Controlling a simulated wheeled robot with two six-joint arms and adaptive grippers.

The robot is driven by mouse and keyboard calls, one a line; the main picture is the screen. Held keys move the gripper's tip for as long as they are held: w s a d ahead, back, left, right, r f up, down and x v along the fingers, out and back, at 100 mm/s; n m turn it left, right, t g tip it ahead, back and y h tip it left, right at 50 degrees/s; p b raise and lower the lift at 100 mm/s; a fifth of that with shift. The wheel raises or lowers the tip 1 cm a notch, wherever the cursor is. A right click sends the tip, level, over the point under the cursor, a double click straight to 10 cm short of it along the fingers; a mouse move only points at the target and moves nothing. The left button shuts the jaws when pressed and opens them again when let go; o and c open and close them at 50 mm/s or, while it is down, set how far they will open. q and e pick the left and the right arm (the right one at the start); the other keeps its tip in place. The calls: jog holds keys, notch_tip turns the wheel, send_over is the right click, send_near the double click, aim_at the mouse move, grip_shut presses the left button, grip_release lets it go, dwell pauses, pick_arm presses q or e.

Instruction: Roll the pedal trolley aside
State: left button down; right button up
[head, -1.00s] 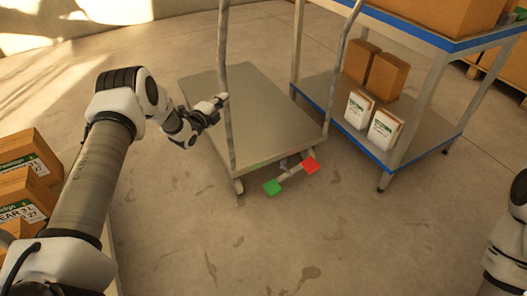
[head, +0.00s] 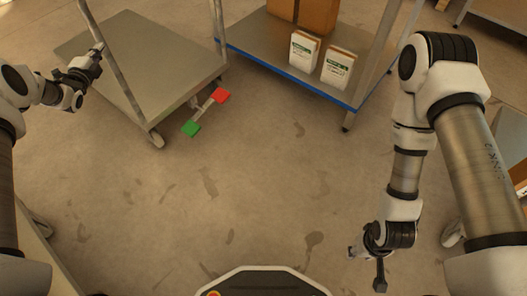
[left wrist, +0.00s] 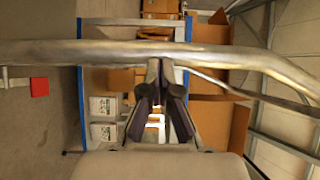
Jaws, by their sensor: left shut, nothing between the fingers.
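The pedal trolley (head: 130,50) is a grey flat platform on casters with a metal tube handle (head: 121,88), at the upper left of the head view. The red pedal also shows there (left wrist: 39,87). My right gripper (head: 380,280) hangs low, away from the trolley; its jaws are unclear.
A blue-edged shelf rack (head: 270,68) stands close to the trolley's right, holding brown boxes (head: 318,14) and white-fronted packs (head: 304,50). The concrete floor (head: 230,200) in front of both is clear. Another low table (head: 505,20) stands at the far right.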

pick_arm(q)
jog(key=w+a+b, duration=0.3)
jog(key=shift+w+a+r, duration=0.15)
jog(key=shift+a+r, duration=0.05)
jog(key=shift+a, duration=0.1)
pick_arm(e)
jog(key=f, duration=0.4)
jog(key=shift+w+a, duration=0.2)
pick_arm(q)
jog(key=shift+f, duration=0.1)
pick_arm(e)
jog(key=shift+f, duration=0.1)
